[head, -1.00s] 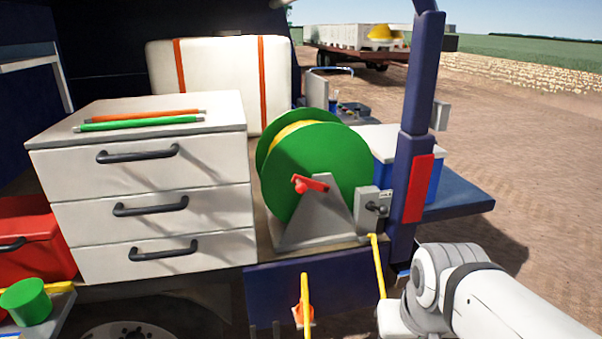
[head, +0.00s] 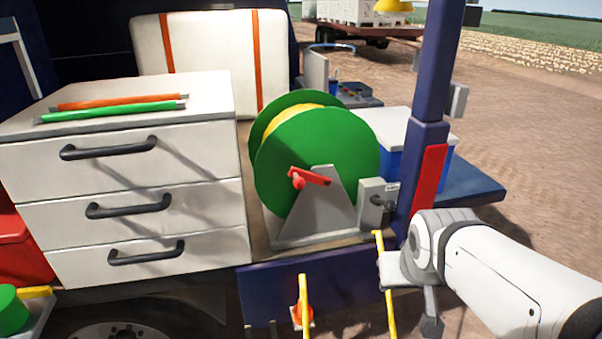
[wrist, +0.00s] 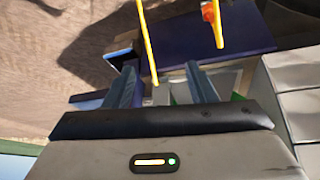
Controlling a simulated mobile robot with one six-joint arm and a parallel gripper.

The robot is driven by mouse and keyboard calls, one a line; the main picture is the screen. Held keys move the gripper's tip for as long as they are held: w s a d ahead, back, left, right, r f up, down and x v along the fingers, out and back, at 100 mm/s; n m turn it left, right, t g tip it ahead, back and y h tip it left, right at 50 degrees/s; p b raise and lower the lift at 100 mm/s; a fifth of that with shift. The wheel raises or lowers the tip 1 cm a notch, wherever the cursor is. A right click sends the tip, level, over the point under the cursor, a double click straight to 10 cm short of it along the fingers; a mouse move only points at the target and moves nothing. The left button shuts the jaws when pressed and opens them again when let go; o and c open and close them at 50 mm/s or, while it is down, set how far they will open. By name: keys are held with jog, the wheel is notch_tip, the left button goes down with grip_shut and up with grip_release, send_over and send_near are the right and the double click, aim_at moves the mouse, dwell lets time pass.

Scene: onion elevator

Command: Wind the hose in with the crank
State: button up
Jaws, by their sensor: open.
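The green hose reel (head: 325,150) stands on a grey bracket (head: 315,215) on the truck bed, with yellow hose (head: 291,120) on its drum. Its red crank (head: 312,177) sits on the near face, with a round red knob (head: 298,183) at the left end. Yellow hose also hangs over the bed edge at right (head: 386,275). My gripper (wrist: 163,84) is open in the wrist view, and a yellow strand (wrist: 146,42) runs down to between its fingers in the picture. In the head view my arm is at lower right, apart from the crank; the fingertips are unclear.
A white drawer unit (head: 120,185) with dark handles stands left of the reel. A grey box with a dark lever (head: 378,200) and a dark blue post (head: 425,150) stand right of it. A second yellow strand and an orange part (head: 303,314) hang in front.

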jog(key=w+n+t+b, duration=0.1)
jog(key=w+t+b, duration=0.15)
jog(key=w, duration=0.65)
jog(key=n+t+y+b, duration=0.4)
jog(key=n+t+y, duration=0.25)
jog(key=y, duration=0.35)
send_near(303, 186)
jog(key=f+x, duration=0.1)
jog(key=x, duration=0.3)
jog(key=shift+w+r+t+y, duration=0.1)
jog(key=shift+r+t+y, duration=0.2)
jog(key=shift+t, duration=0.1)
jog(key=p+x, duration=0.1)
jog(key=x, duration=0.6)
jog(key=shift+w+a+p, duration=0.15)
jog(key=shift+a+p, duration=0.1)
jog(key=shift+p, duration=0.1)
jog(key=shift+c, duration=0.4)
